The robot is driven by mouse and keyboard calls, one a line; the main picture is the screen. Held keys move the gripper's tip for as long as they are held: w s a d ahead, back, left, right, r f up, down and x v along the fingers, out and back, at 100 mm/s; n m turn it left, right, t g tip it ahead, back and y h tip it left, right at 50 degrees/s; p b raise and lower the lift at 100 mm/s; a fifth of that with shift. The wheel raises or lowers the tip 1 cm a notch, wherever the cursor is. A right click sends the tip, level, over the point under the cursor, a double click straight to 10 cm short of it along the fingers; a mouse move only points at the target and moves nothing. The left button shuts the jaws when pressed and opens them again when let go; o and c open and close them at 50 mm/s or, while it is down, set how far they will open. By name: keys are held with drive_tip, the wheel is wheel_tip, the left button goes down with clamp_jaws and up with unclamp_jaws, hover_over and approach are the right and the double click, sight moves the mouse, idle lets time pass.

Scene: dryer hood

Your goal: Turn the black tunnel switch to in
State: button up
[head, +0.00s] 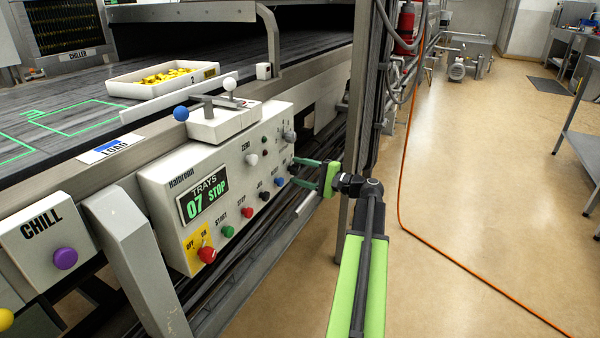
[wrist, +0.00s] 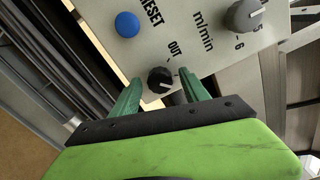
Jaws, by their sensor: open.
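The black tunnel switch (wrist: 160,80) is a small round knob at the lower corner of the control panel, with the word OUT printed beside it in the wrist view. A pale pointer line shows on its face. I cannot read the word IN; the right finger covers part of the panel there. My gripper (wrist: 160,86) is open, with one green finger on each side of the knob; I cannot tell if either touches it. In the head view my gripper (head: 306,172) reaches the panel's right end, and the black switch (head: 293,169) shows at the fingertips.
The panel (head: 165,185) also has a blue reset button (wrist: 127,24), a grey speed knob (wrist: 243,15), a red knob (head: 207,254) and coloured buttons nearby. A metal post (head: 362,130) stands close behind my gripper.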

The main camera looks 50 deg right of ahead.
drive_tip(key=v, duration=1.7)
drive_tip(key=shift+s, duration=0.2)
drive_tip(key=shift+d, duration=0.1)
